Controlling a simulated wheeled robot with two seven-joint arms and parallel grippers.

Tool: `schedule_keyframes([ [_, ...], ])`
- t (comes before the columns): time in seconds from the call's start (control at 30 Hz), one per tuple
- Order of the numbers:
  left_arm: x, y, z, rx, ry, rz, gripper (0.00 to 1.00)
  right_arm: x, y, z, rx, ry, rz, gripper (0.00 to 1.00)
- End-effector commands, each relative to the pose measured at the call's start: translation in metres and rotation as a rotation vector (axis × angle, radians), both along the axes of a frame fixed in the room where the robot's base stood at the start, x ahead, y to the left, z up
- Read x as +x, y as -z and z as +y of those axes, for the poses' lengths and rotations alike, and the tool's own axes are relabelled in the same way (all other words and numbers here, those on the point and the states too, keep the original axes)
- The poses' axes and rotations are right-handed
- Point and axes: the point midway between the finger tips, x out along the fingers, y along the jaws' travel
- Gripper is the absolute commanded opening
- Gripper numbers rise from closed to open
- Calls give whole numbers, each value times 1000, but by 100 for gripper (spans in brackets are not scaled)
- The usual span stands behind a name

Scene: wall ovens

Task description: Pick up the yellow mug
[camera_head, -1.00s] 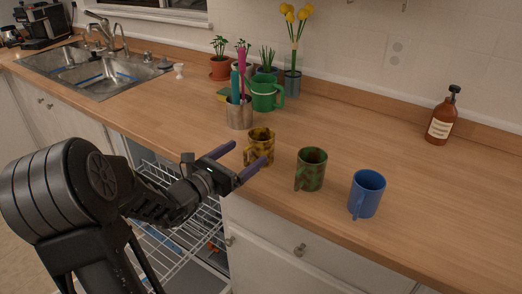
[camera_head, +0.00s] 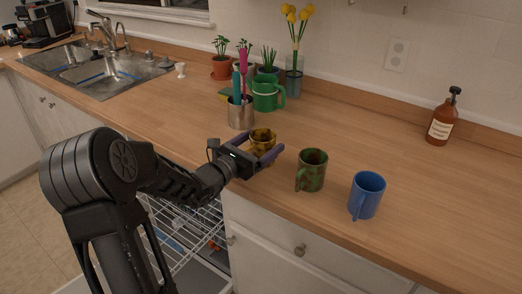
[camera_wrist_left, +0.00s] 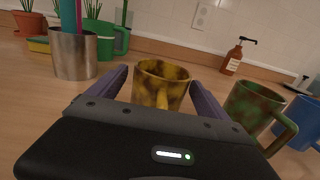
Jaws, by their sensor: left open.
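The yellow mug (camera_head: 262,142) is mottled yellow and brown and stands upright on the wooden counter. My left gripper (camera_head: 259,150) is open, with one purple finger on each side of the mug. In the left wrist view the yellow mug (camera_wrist_left: 161,84) sits between the two spread fingers (camera_wrist_left: 160,95), its handle toward the gripper. I cannot tell whether either finger touches it. In the head view the gripper hides the mug's lower part. My right gripper does not show.
A green-brown mug (camera_head: 311,170) stands close to the right, with a blue mug (camera_head: 366,194) beyond it. A metal cup (camera_head: 241,113) with utensils and a green mug (camera_head: 266,95) stand behind. An open dishwasher rack (camera_head: 190,235) lies below the counter edge.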

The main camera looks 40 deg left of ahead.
Motion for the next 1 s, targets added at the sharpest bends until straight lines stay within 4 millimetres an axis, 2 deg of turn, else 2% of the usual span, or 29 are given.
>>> schedule_keyframes([
  [0.57, 1, 0, 0, 0, -1, 1, 89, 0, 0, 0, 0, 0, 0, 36],
  [1.0, 0, 0, 0, 0, -1, 1, 55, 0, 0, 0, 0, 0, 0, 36],
])
